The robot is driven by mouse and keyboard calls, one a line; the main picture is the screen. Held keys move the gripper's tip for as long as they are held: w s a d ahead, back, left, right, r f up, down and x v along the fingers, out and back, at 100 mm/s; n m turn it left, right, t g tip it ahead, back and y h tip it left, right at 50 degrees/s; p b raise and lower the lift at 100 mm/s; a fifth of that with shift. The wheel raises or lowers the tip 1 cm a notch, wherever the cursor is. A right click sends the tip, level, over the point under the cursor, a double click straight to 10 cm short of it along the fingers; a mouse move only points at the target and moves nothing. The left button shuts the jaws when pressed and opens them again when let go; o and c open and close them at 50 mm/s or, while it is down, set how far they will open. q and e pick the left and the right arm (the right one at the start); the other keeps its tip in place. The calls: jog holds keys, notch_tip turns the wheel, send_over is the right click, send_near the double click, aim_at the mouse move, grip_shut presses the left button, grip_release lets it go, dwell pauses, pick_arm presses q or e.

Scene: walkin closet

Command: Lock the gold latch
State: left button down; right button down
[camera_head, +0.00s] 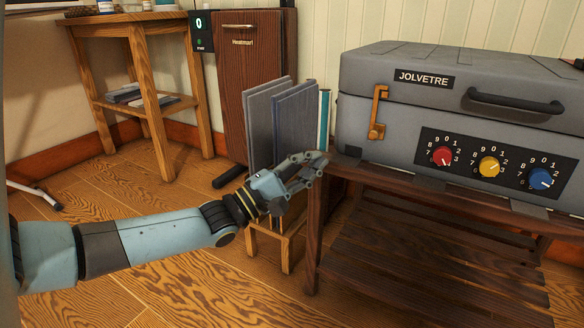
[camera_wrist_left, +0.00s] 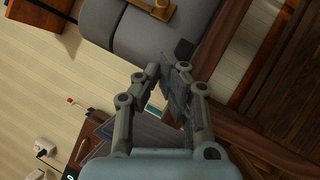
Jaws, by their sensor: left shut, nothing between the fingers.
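The gold latch (camera_head: 377,112) is on the left part of the front of a grey case (camera_head: 392,148) labelled JOLVETRE. It hangs roughly upright, its top bent toward the right, across the seam between lid and body. In the left wrist view the latch (camera_wrist_left: 156,9) is cut off by the top edge. My left gripper (camera_head: 322,160) is shut and empty, below and left of the latch and apart from it, by the corner of the wooden bench. In the left wrist view its fingers (camera_wrist_left: 160,72) point toward the case. My right gripper is not in view.
The case front has red (camera_head: 442,156), yellow (camera_head: 489,167) and blue (camera_head: 540,179) dials and a black handle (camera_head: 514,102). The slatted wooden bench (camera_head: 420,262) holds it up. A wooden stool (camera_head: 140,85) is farther left. Floor is open at left.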

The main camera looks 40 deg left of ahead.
pick_arm(q)
jog(key=v, duration=0.4)
jog(key=shift+s+f+p, duration=0.1)
jog(key=shift+s+p, duration=0.05)
jog(key=shift+p, duration=0.25)
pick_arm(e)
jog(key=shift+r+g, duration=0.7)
